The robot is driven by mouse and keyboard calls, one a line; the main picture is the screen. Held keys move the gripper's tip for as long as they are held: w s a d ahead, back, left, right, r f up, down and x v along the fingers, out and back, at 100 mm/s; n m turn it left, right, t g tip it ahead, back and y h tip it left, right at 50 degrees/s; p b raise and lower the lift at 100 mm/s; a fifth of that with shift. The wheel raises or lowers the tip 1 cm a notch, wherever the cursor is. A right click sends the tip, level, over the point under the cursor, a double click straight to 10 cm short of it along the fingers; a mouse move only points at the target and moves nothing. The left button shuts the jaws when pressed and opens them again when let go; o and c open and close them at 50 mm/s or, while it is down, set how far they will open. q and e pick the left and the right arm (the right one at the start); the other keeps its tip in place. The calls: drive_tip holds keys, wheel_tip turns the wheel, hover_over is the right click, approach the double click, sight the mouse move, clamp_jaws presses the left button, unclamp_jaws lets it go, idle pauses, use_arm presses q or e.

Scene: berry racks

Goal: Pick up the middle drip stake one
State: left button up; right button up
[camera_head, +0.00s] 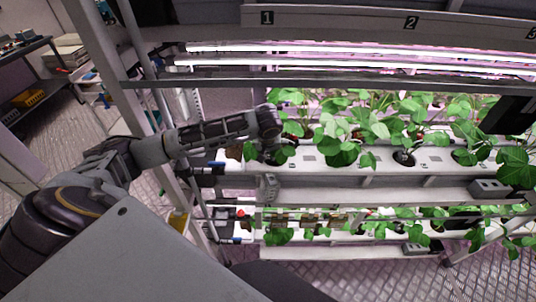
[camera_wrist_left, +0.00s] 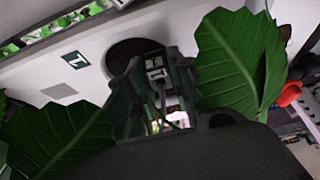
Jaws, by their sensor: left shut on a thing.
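My left arm reaches in from the left of the head view to the left end of the upper white planting channel (camera_head: 325,158). Its gripper is mostly hidden there among green leaves. In the left wrist view my left gripper (camera_wrist_left: 157,98) is shut on a small dark piece with a pale marking, taken as the drip stake (camera_wrist_left: 155,66). The stake is over or beside a dark round hole (camera_wrist_left: 128,54) in the white channel; its lower end is hidden. My right gripper is not seen.
Large leaves (camera_wrist_left: 235,58) crowd both sides of the left gripper. A red item (camera_wrist_left: 289,95) is at the right of the wrist view. A lower planted channel (camera_head: 330,238) runs below, and a rack post (camera_head: 160,120) stands near my left arm.

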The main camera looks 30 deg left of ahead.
sight(268, 153)
use_arm(q)
wheel_tip(268, 153, up, 7)
drive_tip(key=shift+f+b, duration=0.1)
drive_tip(key=shift+b, duration=0.6)
drive_tip(key=shift+s+d, duration=0.3)
drive_tip(key=shift+s, duration=0.15)
drive_tip(key=s+d+b, duration=0.2)
drive_tip(key=s+d, duration=0.7)
drive_tip(key=s, duration=0.5)
drive_tip(key=shift+s, duration=0.25)
drive_tip(key=shift+w+a, duration=0.1)
